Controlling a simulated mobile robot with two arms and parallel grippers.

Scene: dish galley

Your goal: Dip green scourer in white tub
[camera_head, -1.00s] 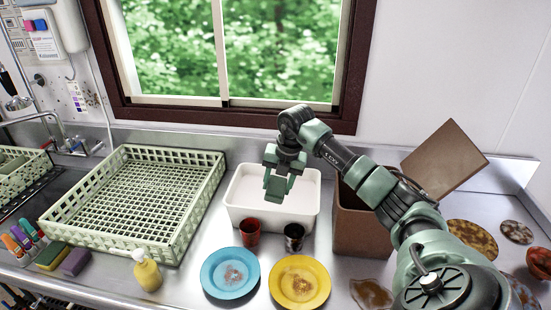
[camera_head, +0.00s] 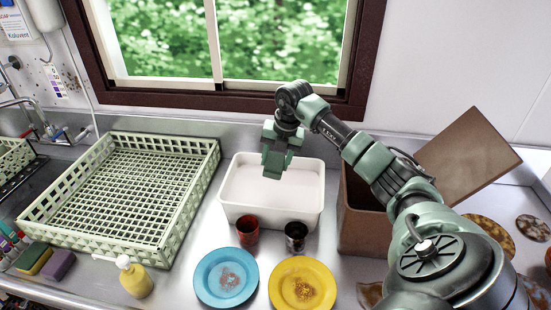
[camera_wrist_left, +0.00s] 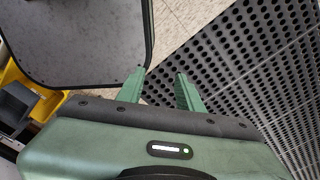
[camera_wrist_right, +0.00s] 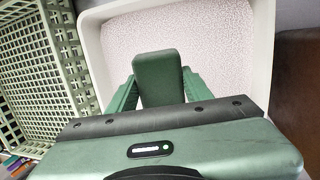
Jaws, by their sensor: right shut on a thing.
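The white tub (camera_head: 272,217) stands on the steel counter below the window. Its inside shows a pale, speckled surface, perhaps foam, in the right wrist view (camera_wrist_right: 215,45). My right gripper (camera_head: 277,165) points down over the tub's back half. It is shut on the green scourer (camera_wrist_right: 158,77), a dark green block between its fingers. The scourer appears above the pale surface; I cannot tell the exact gap. In the head view the scourer is hard to tell from the green fingers. My left gripper (camera_wrist_left: 160,76) is open and empty, away from the counter over the floor.
A red cup (camera_head: 247,232) and a dark cup (camera_head: 295,236) stand close before the tub. A pale green rack (camera_head: 60,218) is left, a brown bin (camera_head: 362,236) right.

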